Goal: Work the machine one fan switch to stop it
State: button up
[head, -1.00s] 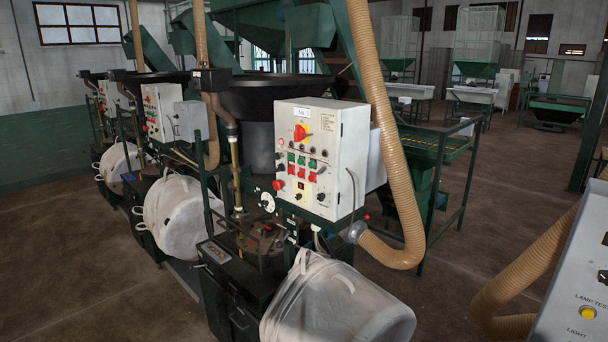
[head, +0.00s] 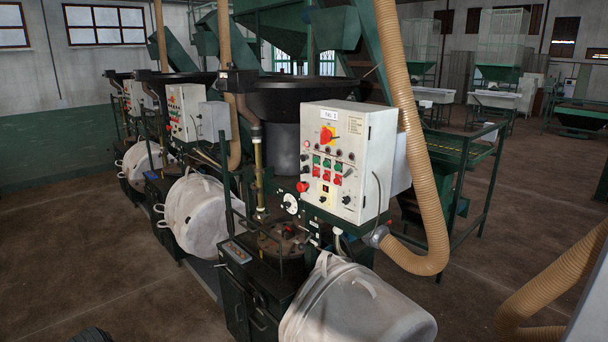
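The nearest machine has a white control box (head: 347,160) right of centre in the head view, with a small label on top whose number is too small to read surely. Its front carries a red rotary switch (head: 327,137) on a yellow plate, a row of small dark knobs, then green buttons (head: 327,163) and red buttons (head: 327,174). A small yellow-marked control (head: 325,199) and a black knob (head: 346,200) sit lower. The lettering is unreadable, so I cannot tell which one is the fan switch. My gripper is not clearly in view.
White bulk bags (head: 360,305) hang on the machines. A ribbed tan hose (head: 425,190) curves down right of the box. Two similar control boxes (head: 197,115) stand farther left. Another hose (head: 550,285) is at right. Open brown floor (head: 100,250) lies left. A dark object (head: 92,335) touches the bottom edge.

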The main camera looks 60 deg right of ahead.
aim_at(305, 169)
jog(key=z, duration=0.1)
jog(key=i, duration=1)
jog(key=u, duration=0.1)
